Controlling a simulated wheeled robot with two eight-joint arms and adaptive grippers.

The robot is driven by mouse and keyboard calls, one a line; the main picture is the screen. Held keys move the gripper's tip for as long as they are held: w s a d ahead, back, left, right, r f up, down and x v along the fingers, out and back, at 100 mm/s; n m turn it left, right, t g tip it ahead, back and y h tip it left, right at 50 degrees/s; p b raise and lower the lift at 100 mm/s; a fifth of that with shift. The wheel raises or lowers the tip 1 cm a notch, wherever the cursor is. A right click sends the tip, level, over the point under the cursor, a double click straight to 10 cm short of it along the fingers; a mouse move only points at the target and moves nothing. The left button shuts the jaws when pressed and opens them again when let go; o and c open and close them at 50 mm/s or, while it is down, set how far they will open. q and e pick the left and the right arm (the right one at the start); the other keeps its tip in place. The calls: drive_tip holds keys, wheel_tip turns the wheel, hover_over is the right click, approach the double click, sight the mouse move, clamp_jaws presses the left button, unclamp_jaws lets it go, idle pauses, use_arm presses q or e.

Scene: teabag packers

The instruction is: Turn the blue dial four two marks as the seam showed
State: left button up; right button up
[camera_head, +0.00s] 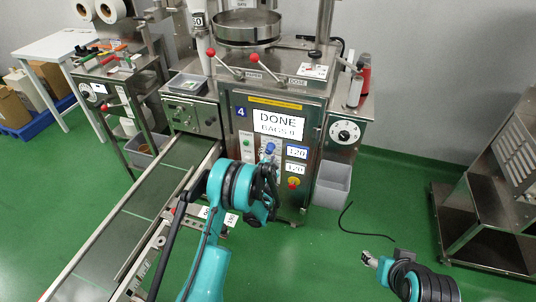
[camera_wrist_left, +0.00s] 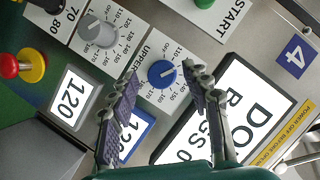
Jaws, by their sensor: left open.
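The blue dial (camera_wrist_left: 162,74) sits on a white scale plate marked UPPER, with a pale pointer line on its face; it also shows small in the head view (camera_head: 270,147). My left gripper (camera_wrist_left: 162,80) is open, its two dark-padded fingers on either side of the dial in the wrist view. In the head view my left gripper (camera_head: 268,180) is in front of the machine panel marked 4. A blue-framed display (camera_head: 297,152) reads 120. My right gripper (camera_head: 378,261) is low at the right, its jaws too small to read.
A grey dial (camera_wrist_left: 97,32) and a red knob on yellow (camera_wrist_left: 10,66) are near the blue dial. A conveyor (camera_head: 130,215) runs along the left. A grey bin (camera_head: 332,185) and a steel rack (camera_head: 490,200) stand right.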

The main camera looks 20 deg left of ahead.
use_arm(q)
drive_tip(key=shift+x, duration=1.35)
clamp_jaws()
drive_tip(key=shift+m, duration=0.3)
drive_tip(key=m+t+y, duration=0.1)
drive_tip(key=m+y, duration=0.1)
drive_tip(key=m, duration=0.1)
drive_tip(key=shift+m, duration=0.4)
drive_tip(key=m+t, duration=0.1)
drive_tip(key=m, duration=0.1)
drive_tip(key=m+t, duration=0.1)
drive_tip(key=m, duration=0.2)
drive_tip(key=shift+r+y, duration=0.1)
drive_tip(key=shift+y, duration=0.3)
drive_tip(key=shift+m+t, duration=0.3)
drive_tip(key=shift+m, duration=0.1)
